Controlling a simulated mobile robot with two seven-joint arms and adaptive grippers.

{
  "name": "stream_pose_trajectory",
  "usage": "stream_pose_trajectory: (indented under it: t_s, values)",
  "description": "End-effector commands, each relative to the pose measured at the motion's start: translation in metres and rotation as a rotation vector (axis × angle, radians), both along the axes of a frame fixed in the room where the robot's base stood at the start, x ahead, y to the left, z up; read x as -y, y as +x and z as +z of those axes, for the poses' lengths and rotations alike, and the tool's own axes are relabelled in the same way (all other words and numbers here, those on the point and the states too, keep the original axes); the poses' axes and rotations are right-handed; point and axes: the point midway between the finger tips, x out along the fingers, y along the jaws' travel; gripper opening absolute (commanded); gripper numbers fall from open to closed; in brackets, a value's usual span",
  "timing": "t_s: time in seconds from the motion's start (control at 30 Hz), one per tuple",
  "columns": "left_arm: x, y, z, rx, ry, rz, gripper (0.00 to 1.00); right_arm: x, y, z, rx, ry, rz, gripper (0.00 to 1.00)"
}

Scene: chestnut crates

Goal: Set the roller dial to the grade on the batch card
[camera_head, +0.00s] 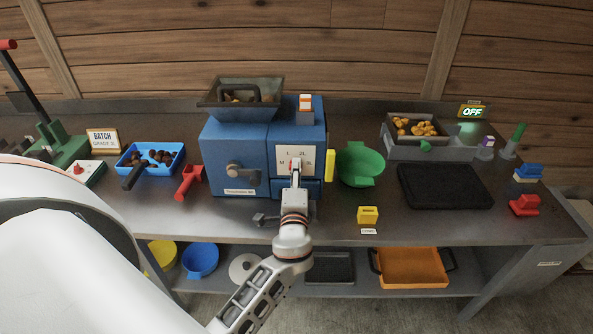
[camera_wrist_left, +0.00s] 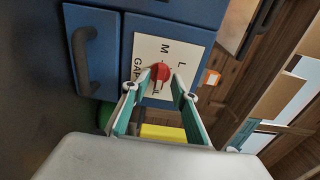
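The roller dial is a red knob (camera_wrist_left: 160,71) on a white plate (camera_head: 283,156) on the blue machine's front. The plate carries grade marks, with M, L and 2L legible and others partly covered. My left gripper (camera_head: 296,166) is at the dial; in the left wrist view its fingertips (camera_wrist_left: 162,76) are on both sides of the knob, close against it. The fingers cover part of the dial, and I cannot tell which mark it points to. The batch card (camera_head: 103,140) stands at left and appears to read "GRADE 3L", in small print. My right gripper is not in view.
The blue machine (camera_head: 233,155) has a hopper on top and a grey handle at front. A green bowl (camera_head: 360,165) and yellow block (camera_head: 368,214) are right of it. A red-handled scoop (camera_head: 188,181) and blue chestnut tray (camera_head: 133,157) are left. A black tray (camera_head: 445,186) lies further right.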

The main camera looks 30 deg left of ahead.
Motion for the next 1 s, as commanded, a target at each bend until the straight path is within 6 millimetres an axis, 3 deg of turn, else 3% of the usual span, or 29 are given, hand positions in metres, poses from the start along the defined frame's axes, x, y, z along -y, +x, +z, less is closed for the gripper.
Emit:
stream_pose_trajectory:
  t_s: [0.5, 0.7, 1.0]
  values:
    - [0.05, -0.081, -0.001, -0.001, -0.002, 0.0, 0.26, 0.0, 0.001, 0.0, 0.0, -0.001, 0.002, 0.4]
    - [0.058, -0.094, 0.001, 0.001, 0.0, 0.0, 0.26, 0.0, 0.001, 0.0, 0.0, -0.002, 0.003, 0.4]
    - [0.058, -0.095, 0.001, 0.002, 0.0, 0.0, 0.26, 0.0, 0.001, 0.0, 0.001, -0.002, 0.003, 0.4]
